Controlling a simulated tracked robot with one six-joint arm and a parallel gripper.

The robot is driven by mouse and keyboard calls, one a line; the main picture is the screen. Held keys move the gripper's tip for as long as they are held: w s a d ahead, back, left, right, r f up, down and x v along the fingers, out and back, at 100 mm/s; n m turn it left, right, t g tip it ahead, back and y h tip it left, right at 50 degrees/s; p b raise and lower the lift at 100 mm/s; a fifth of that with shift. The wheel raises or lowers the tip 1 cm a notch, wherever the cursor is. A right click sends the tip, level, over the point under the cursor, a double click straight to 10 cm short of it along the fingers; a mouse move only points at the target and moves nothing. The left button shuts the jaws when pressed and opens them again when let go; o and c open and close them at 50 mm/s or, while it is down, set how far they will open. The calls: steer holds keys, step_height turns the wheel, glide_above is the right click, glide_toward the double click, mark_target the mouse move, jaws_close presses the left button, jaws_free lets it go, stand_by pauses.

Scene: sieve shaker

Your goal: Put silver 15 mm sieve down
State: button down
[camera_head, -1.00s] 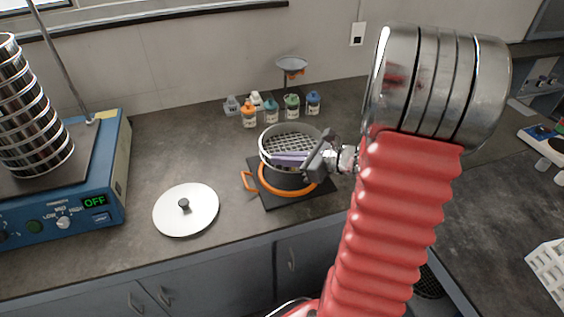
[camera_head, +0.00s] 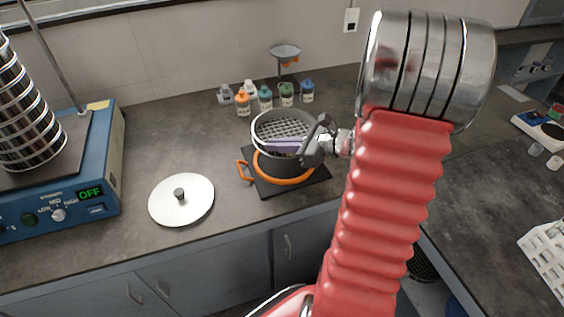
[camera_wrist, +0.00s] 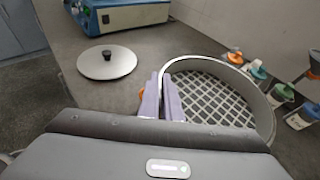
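The silver sieve (camera_head: 282,116), a round metal ring with a square mesh, is at or just above a dark pan with an orange ring (camera_head: 262,173) in the head view. I cannot tell whether it rests on the pan. In the wrist view the sieve (camera_wrist: 265,110) fills the right side. My gripper (camera_wrist: 164,98) has its purple fingers on either side of the sieve's near-left wall, closed on it. In the head view my gripper (camera_head: 284,146) reaches in from the right at the sieve's front. The fingers' far ends are partly hidden.
The pan stands on a black mat (camera_head: 312,180). A silver lid (camera_head: 196,205) lies to the left. A blue shaker (camera_head: 50,198) with a sieve stack (camera_head: 30,150) stands far left, its display reading OFF. Small bottles (camera_head: 243,104) and a funnel stand (camera_head: 285,52) are behind the sieve.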

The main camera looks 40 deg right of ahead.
mark_target(277, 157)
steer(key=shift+f, duration=2.8)
steer(key=shift+f, duration=2.1)
steer(key=c, duration=2)
jaws_free()
steer(key=shift+f, duration=0.1)
steer(key=v, duration=1.2)
steer(key=shift+s, duration=0.1)
steer(key=shift+a, duration=0.15)
